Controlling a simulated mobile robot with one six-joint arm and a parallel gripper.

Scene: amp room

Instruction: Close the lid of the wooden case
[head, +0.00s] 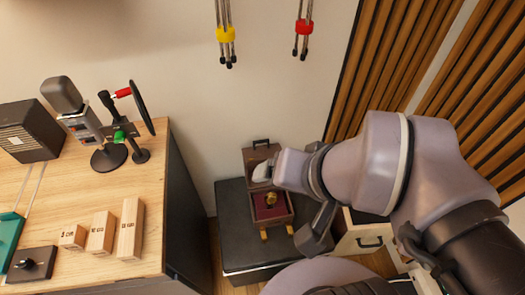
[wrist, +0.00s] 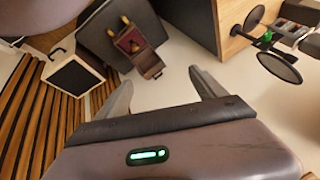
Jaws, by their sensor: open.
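The small wooden case (head: 288,219) stands open on a black cabinet (head: 235,225). Its brown lid (head: 253,155) stands up at the back, with a handle on its top edge. The case has a red lining and a gold object (head: 271,198) inside. My arm hides part of the lid's right side in the head view. In the wrist view the case (wrist: 118,33) appears turned around, with its lid (wrist: 148,66) towards my gripper (wrist: 160,76). My gripper is open and empty, its fingers spread, with the lid beyond the fingertips. No contact with the lid shows.
A wooden desk (head: 60,185) at the left holds a microphone (head: 64,97), a dark speaker-like box (head: 30,130) and several wooden blocks (head: 101,233). Slatted panels (head: 385,60) and cables hang on the wall behind.

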